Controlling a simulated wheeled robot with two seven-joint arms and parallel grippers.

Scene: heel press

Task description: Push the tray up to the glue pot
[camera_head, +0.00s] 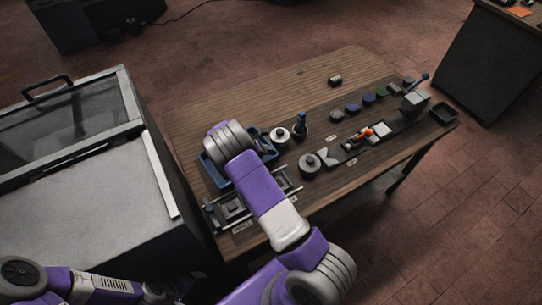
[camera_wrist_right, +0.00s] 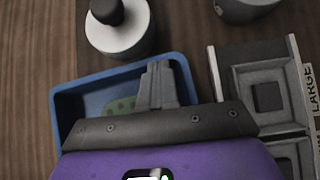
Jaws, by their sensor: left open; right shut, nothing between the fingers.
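The blue tray (camera_head: 208,170) lies at the near left of the wooden table; it also shows in the right wrist view (camera_wrist_right: 66,108). A green piece with holes (camera_wrist_right: 118,104) lies in it. The white round pot with a black knob, seemingly the glue pot (camera_head: 279,135), stands just beyond the tray; in the right wrist view the pot (camera_wrist_right: 122,38) is a narrow gap from the rim. My right gripper (camera_wrist_right: 158,68) is shut and empty, over the tray with its tips by the pot-side rim. Contact is unclear. My left gripper (camera_head: 178,288) is open at the lower left, away from the table.
A dark bottle with a blue top (camera_head: 301,128) and a grey round pot (camera_head: 309,164) stand close by. A labelled grey fixture (camera_wrist_right: 262,92) lies right of the tray. A grey cabinet (camera_head: 80,180) stands left. The table's back left (camera_head: 230,95) is clear.

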